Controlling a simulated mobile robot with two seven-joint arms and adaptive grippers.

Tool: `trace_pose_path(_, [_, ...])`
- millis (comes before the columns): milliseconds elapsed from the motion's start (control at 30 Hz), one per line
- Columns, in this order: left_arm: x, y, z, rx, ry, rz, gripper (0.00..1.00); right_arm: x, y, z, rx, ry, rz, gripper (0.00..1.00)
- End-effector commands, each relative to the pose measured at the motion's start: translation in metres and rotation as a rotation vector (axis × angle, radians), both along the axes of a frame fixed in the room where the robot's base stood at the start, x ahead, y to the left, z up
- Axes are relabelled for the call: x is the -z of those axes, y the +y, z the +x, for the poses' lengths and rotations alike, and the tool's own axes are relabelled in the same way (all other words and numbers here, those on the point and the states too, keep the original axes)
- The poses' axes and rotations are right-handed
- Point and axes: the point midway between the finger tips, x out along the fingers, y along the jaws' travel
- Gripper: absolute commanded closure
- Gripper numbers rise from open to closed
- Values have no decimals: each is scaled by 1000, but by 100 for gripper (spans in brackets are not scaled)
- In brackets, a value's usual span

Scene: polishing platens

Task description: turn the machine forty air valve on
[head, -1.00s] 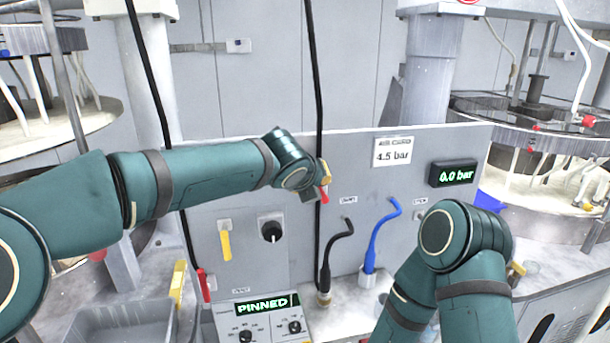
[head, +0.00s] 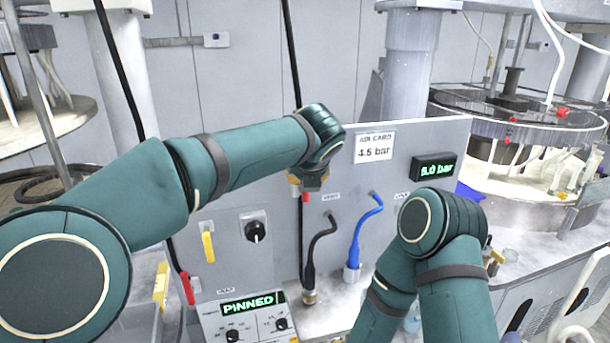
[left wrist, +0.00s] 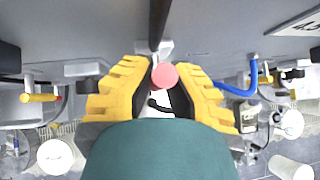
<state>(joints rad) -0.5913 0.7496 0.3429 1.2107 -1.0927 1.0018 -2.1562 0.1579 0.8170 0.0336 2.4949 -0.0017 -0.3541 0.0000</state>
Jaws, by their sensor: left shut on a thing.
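A red valve lever (head: 305,196) sits on the black hose that runs down the front of the grey panel, left of the air card. My left gripper (head: 308,184) reaches it from above and right and is shut on it; the hand hides most of the valve. In the left wrist view the lever's round red end (left wrist: 165,75) is between the yellow fingers of my left gripper (left wrist: 163,88). The air card (head: 375,148) reads 4.5 bar. The green display (head: 433,168) ends in ".0 bar"; its first digit is blurred. My right gripper is out of view behind its arm.
Below are a black hose (head: 318,245), a blue hose (head: 363,235), a black knob (head: 254,231), a yellow handle (head: 208,246) and another red handle (head: 187,289). A control box (head: 240,315) shows PINNED. My right arm stands before the panel's right part.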

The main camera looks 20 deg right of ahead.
Motion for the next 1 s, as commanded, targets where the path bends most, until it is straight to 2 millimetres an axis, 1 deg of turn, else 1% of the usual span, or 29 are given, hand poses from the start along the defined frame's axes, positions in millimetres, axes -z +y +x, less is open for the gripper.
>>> trace_pose_path(267, [2,0,0,-1,3,3,100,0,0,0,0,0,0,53])
trace_pose_path(300, [2,0,0,-1,3,3,81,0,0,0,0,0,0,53])
trace_pose_path(367, [2,0,0,-1,3,3,60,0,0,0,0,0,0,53])
trace_pose_path(400, [2,0,0,0,3,2,53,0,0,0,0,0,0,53])
trace_pose_path(767, [-2,0,-3,0,0,0,53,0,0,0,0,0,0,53])
trace_pose_path(867, [-10,1,-10,1,0,-1,53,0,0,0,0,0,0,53])
trace_pose_path(1000, [-29,5,-28,1,-2,0,53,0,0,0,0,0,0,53])
